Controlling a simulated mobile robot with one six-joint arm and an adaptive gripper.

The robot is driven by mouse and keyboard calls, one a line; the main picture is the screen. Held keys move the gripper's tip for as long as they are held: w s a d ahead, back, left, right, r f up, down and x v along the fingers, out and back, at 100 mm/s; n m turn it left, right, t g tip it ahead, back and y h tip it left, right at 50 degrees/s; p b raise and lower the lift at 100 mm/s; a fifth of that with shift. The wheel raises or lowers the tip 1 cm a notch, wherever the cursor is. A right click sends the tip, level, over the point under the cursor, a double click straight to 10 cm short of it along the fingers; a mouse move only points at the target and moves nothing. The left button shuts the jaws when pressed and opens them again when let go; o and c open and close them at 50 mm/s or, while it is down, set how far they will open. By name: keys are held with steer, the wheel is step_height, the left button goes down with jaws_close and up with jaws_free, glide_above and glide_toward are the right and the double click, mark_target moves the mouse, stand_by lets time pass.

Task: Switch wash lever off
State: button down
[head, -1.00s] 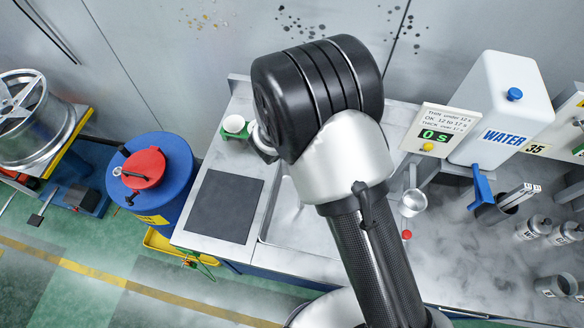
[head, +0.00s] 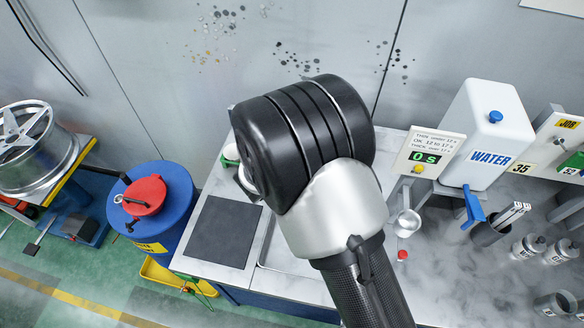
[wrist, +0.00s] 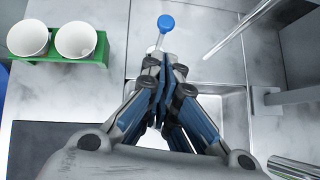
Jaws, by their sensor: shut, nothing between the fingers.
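A lever with a round blue knob (wrist: 166,23) on a thin metal stem stands behind the sink in the wrist view. My gripper (wrist: 162,88) is shut and empty, over the sink and just in front of the lever. Its fingers reach towards the foot of the stem and hide it. I cannot tell whether they touch it. In the head view my arm hides the gripper, the lever and most of the sink.
A green rack with white cups (wrist: 75,40) stands left of the lever. A metal pipe (wrist: 235,32) slants at the right. In the head view a dark mat (head: 222,232) lies left of the sink, and a water container (head: 484,133) stands at the right.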

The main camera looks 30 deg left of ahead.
steer(key=s+r+p, duration=0.4)
steer(key=r, duration=0.3)
steer(key=s+r+p, duration=0.4)
steer(key=r, duration=0.3)
steer(key=shift+s+d+r, duration=0.25)
steer(key=shift+s+r, duration=0.15)
